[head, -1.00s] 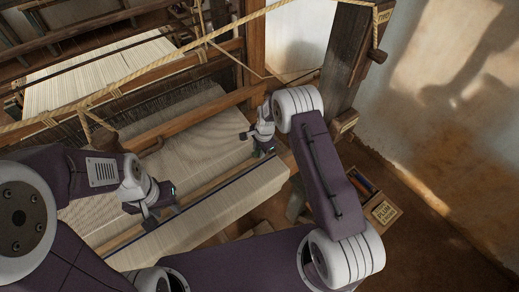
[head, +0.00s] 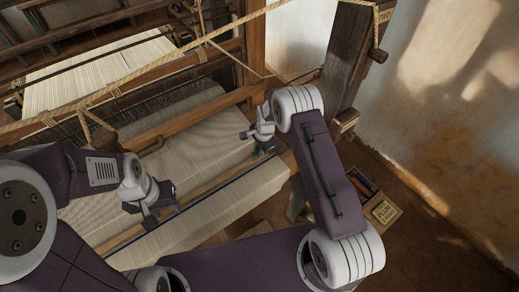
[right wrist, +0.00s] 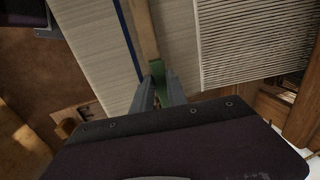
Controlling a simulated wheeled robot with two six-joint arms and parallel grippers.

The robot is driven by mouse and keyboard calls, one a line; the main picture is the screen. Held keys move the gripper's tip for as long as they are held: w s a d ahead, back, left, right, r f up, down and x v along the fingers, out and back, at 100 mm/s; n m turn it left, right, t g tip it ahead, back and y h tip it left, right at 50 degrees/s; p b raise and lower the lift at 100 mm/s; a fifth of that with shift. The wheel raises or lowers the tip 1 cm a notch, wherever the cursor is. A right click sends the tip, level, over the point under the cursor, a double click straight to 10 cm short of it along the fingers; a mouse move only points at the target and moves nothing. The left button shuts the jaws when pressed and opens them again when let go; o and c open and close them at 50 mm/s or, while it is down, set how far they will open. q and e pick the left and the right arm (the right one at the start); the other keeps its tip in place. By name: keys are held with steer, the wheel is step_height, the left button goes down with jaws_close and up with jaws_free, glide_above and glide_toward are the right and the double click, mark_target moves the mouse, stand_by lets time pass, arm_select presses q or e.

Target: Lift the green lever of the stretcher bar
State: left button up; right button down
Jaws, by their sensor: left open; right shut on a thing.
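The stretcher bar (right wrist: 144,32) is a wooden strip across the pale cloth, beside a blue line. The green lever (right wrist: 158,70) shows at its near end in the right wrist view, between the fingers of my right gripper (right wrist: 158,92). The gripper is shut on the lever, and its fingers hide part of it. In the head view my right gripper (head: 262,146) is at the cloth's right side, where the lever is too small to make out clearly. My left gripper (head: 152,213) is open and empty over the left part of the cloth.
The woven cloth (head: 240,200) slopes towards me over the loom's front. A dark wooden post (head: 350,62) stands behind my right arm. A labelled wooden box (head: 382,209) is on the floor at right. Rope (head: 150,67) crosses above the loom.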

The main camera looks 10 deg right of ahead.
steer(key=shift+w, duration=0.1)
stand_by(0.6)
steer(key=shift+w+d+r+y+b, duration=0.1)
steer(key=shift+d+r+y+b, duration=0.1)
steer(key=shift+y+b, duration=0.55)
steer(key=b, duration=0.1)
steer(key=g+y+b, duration=0.1)
steer(key=b, duration=0.1)
steer(key=shift+w+d+r+y, duration=0.15)
steer(key=shift+d+r+y, duration=0.1)
steer(key=shift+d+r, duration=0.1)
steer(key=shift+w+d+r+m+g+y+b, duration=0.15)
steer(key=shift+d+r+g+y+b, duration=0.3)
steer(key=shift+y+b, duration=0.4)
steer(key=shift+d+r+m+g+y+b, duration=0.2)
steer(key=shift+r+y+b, duration=0.3)
steer(key=shift+y+b, duration=0.35)
steer(key=shift+r, duration=0.1)
